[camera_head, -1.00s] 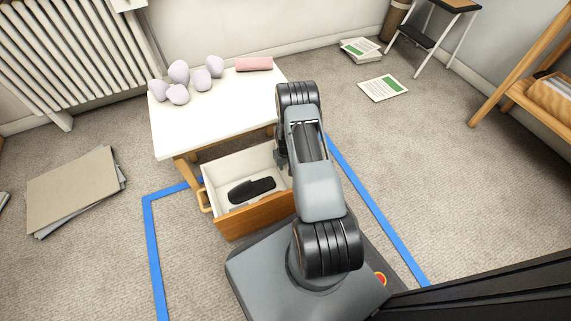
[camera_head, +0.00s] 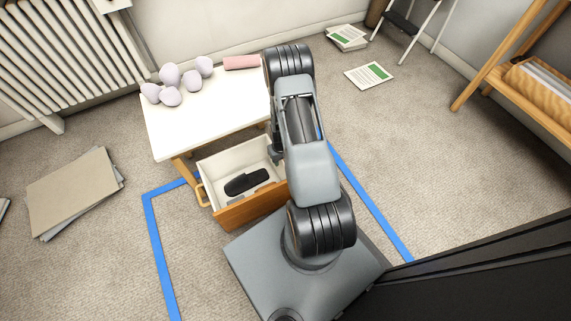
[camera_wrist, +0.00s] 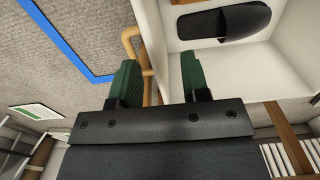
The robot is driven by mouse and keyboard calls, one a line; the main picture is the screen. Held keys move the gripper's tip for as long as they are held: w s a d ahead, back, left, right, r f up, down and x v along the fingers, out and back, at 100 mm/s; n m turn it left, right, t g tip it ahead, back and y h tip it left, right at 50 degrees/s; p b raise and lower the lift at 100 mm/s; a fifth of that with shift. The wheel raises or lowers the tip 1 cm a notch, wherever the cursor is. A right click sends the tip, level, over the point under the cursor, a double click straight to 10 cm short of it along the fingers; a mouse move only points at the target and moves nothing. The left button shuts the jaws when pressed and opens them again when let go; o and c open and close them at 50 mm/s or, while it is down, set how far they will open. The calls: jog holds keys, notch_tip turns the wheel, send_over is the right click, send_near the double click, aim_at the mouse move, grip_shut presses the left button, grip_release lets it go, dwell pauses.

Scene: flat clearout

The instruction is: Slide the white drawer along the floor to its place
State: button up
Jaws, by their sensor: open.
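The white drawer (camera_head: 207,170) with a brown wooden front (camera_head: 250,207) rests on the floor just in front of the white-topped table. A black slipper (camera_head: 245,182) lies inside it, also seen in the wrist view (camera_wrist: 225,22). A wooden loop handle (camera_head: 201,195) sticks out at its left side; another wooden handle (camera_wrist: 128,42) shows in the wrist view. My gripper (camera_wrist: 160,78) is open at the drawer's side wall (camera_wrist: 160,45). One green finger is on the drawer's inner side, the other outside by the handle. Contact cannot be told. My arm hides the drawer's right end in the head view.
The table (camera_head: 205,115) holds several pale lumpy objects (camera_head: 170,75) and a pink roll (camera_head: 241,62). Blue tape (camera_head: 152,240) marks the floor around the drawer and my base. Flat cardboard (camera_head: 72,190) lies at left. Papers (camera_head: 369,75) and a wooden shelf (camera_head: 520,85) are at right.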

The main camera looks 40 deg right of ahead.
jog(key=s+r, duration=0.1)
jog(key=s, duration=0.1)
jog(key=s+a+r+p, duration=0.1)
jog(key=s, duration=0.1)
jog(key=s+a, duration=0.1)
jog(key=s, duration=0.1)
jog(key=shift+a+r+p, duration=0.1)
jog(key=shift+r+p, duration=0.2)
jog(key=shift+r, duration=0.1)
jog(key=w+a+r+t+p, duration=0.1)
jog(key=w+a+r+p, duration=0.2)
jog(key=r+p, duration=1.05)
jog(key=w+a+r+t+p, duration=0.1)
jog(key=w+a+r+p, duration=0.15)
jog(key=r, duration=2.15)
jog(key=s+a+r+p, duration=0.2)
jog(key=r+p, duration=0.3)
jog(key=r, duration=0.6)
jog(key=s+a+r+n+t+p, duration=0.1)
jog(key=s+a+r+p, duration=0.2)
jog(key=r, duration=0.8)
jog(key=s+a+r+p, duration=0.2)
jog(key=s+r+p, duration=0.3)
jog(key=r, duration=0.6)
jog(key=shift+a+n+t+p, duration=0.3)
jog(key=shift+n+p, duration=0.1)
jog(key=shift+p, duration=0.8)
